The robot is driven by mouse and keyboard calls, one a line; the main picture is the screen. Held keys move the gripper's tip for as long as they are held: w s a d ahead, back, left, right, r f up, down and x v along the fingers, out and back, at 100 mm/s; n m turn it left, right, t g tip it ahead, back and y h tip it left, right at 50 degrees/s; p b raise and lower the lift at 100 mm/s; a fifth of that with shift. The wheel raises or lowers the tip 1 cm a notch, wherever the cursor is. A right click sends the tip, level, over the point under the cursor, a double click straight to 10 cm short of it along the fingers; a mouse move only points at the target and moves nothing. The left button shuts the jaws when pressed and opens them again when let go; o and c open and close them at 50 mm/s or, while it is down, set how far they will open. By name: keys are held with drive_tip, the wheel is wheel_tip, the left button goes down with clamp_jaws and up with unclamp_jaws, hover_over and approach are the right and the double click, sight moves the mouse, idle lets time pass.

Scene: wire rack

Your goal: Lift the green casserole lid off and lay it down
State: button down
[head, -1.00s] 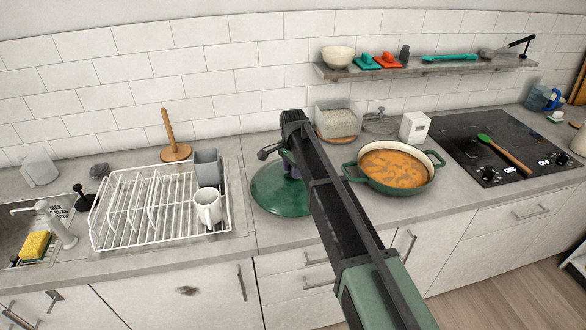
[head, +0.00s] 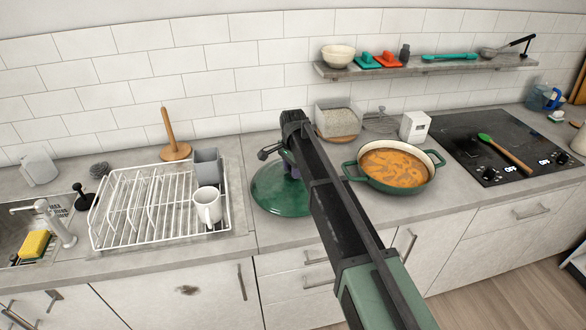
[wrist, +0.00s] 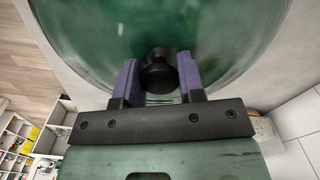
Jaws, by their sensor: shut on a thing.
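The green casserole lid (head: 278,197) is on or just above the counter, between the dish rack and the casserole; I cannot tell if it touches the counter. It also fills the top of the wrist view (wrist: 95,35). My gripper (wrist: 158,75) is shut on the lid's dark knob (wrist: 157,72), with a purple finger on each side. In the head view my arm hides most of the gripper and part of the lid. The green casserole (head: 401,186) stands uncovered to the right, full of orange stew with its cream inside rim showing.
A white wire dish rack (head: 125,215) with a white mug (head: 208,206) stands left of the lid. A black hob (head: 505,145) with a green spoon (head: 505,153) is at the right.

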drive_tip(key=shift+f+b, duration=0.95)
idle(0.3)
drive_tip(key=c, duration=0.6)
unclamp_jaws()
drive_tip(key=shift+c, duration=0.2)
drive_tip(key=shift+r, duration=0.1)
